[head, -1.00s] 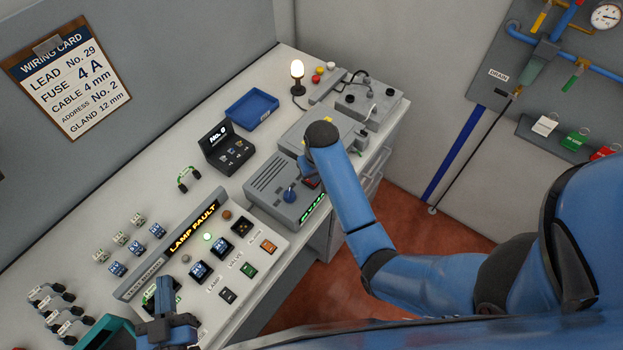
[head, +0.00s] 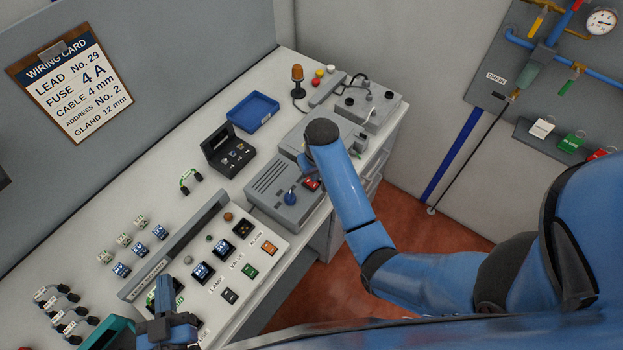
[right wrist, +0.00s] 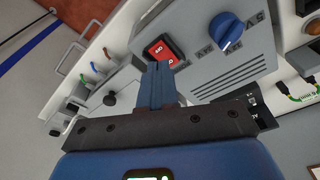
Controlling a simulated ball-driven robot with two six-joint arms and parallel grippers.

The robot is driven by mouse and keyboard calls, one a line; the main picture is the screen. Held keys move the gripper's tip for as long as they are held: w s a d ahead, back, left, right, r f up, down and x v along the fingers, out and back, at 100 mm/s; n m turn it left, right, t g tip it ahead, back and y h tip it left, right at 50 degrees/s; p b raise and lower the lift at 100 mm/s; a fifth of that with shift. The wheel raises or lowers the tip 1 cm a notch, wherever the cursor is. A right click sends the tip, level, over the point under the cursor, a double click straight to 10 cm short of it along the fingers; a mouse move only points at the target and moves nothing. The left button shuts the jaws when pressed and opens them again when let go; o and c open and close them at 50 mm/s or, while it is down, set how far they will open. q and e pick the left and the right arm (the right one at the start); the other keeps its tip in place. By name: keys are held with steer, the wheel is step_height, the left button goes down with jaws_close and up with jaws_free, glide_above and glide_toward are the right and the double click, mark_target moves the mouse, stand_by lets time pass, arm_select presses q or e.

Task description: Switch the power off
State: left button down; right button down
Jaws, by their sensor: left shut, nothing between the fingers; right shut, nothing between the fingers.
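The grey power supply box (head: 271,188) stands on the bench with a blue knob (head: 290,198) and a red rocker switch (head: 312,184). In the right wrist view the red switch (right wrist: 163,52) is just beyond my right gripper's fingertips (right wrist: 158,66), very near or touching. The blue knob (right wrist: 226,28) is to its right. In the head view my right arm partly hides the gripper. The supply's display and the panel's lamp-fault display are dark. The lamp (head: 298,76) is unlit amber. My left gripper (head: 166,312) is shut above the board's near-left end.
The control board (head: 215,262) with lamp, valve and alarm switches lies left of the supply. A blue tray (head: 252,112), an open black case (head: 228,152) and grey boxes (head: 368,107) stand behind. Connectors and leads lie at the left.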

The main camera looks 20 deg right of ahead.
mark_target(315, 185)
steer(key=shift+r, duration=2)
